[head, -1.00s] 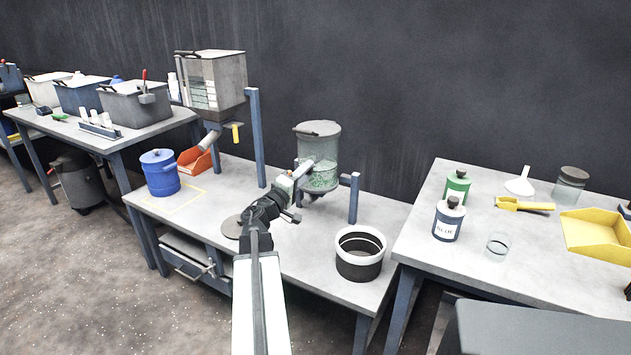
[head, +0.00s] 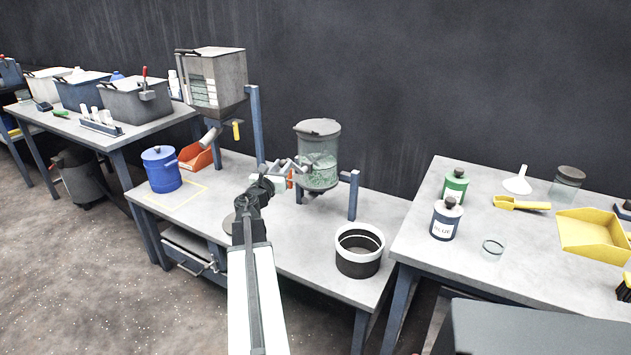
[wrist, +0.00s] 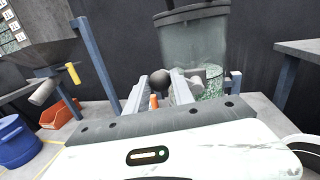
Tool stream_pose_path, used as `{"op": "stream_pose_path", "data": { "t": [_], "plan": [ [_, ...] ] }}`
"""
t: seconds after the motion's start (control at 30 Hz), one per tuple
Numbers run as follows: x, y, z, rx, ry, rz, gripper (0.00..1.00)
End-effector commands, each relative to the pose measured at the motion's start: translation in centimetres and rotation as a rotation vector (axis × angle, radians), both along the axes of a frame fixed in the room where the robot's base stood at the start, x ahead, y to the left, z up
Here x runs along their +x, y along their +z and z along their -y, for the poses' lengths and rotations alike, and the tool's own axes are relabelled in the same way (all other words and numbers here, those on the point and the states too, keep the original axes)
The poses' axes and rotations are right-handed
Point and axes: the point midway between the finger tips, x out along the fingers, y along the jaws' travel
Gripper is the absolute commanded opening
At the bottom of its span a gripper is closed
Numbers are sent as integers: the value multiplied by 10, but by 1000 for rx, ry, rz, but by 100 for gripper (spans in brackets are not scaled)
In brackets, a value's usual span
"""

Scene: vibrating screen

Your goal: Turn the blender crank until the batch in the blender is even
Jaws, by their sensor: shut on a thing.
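The blender is a clear drum with a grey lid (head: 318,128), held between blue posts on the middle table. Pale green and whitish granules, the batch (head: 318,178), lie in its lower part. In the wrist view the drum (wrist: 192,45) stands just beyond my fingers, with speckled green granules (wrist: 212,84) at its lower right. My gripper (head: 287,177) is at the drum's left side, on the crank. In the wrist view my gripper (wrist: 160,92) is shut on the crank handle, which shows a dark round knob (wrist: 158,79) and an orange part (wrist: 153,101). My fingers hide some of the crank.
A grey hopper (head: 212,82) on a blue post stands left of the blender. A blue lidded pail (head: 161,170) and an orange scoop bin (head: 194,157) are further left. Jars and a yellow tray (head: 590,237) fill the right table.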

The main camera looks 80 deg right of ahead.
Motion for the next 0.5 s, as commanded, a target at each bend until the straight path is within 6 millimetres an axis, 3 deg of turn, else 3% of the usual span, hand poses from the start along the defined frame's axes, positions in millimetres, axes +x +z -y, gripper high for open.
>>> {"op": "stream_pose_path", "data": {
  "t": [0.17,0.2,0.27,0.5],
  "plan": [
    [3,-6,0,27,0,-104,13],
    [3,-6,0,27,0,-104,37],
    [3,-5,0,26,-1,-103,50],
    [2,-5,1,25,-1,-102,50]
  ]
}}
